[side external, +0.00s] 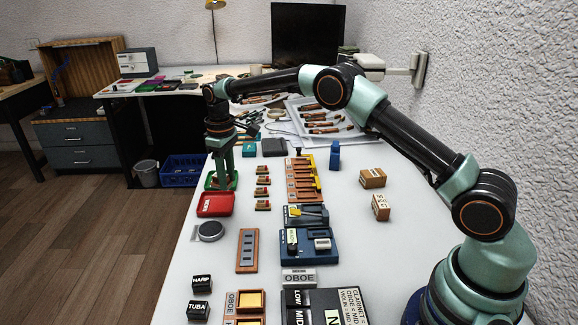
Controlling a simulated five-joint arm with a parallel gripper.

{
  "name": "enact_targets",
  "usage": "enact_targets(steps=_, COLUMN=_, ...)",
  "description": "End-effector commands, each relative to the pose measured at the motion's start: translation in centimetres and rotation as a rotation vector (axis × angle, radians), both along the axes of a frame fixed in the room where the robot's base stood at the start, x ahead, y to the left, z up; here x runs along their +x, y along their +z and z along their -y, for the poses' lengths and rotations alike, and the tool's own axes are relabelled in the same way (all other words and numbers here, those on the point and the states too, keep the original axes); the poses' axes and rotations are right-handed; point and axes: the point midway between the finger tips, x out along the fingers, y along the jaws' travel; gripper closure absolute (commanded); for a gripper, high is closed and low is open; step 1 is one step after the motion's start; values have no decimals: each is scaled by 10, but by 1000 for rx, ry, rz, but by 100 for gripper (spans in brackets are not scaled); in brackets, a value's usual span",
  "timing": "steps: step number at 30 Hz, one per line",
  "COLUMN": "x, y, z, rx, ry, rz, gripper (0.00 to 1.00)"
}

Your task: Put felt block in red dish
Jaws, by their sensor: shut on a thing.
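The red dish (215,204) is a shallow tray at the left edge of the white table. My gripper (222,182) points down just behind the red dish, over a green dish (208,184). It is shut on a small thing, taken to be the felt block. That thing is too small and too covered by the fingers to make out clearly, and I cannot tell whether it touches the green dish.
A round grey tin (210,231) stands in front of the red dish. Small red-topped pieces (263,181) and an orange rack (303,180) lie to the right.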

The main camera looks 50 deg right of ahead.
Motion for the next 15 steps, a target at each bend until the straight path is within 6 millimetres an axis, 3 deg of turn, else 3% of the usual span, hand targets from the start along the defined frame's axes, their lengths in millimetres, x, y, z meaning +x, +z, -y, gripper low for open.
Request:
enact_targets(steps=10, x=0, y=-30, z=0, rx=1, ry=0, rz=-1, gripper=100)
enact_targets(steps=15, x=-1, y=-55, z=0, rx=0, ry=0, rz=-3, gripper=100)
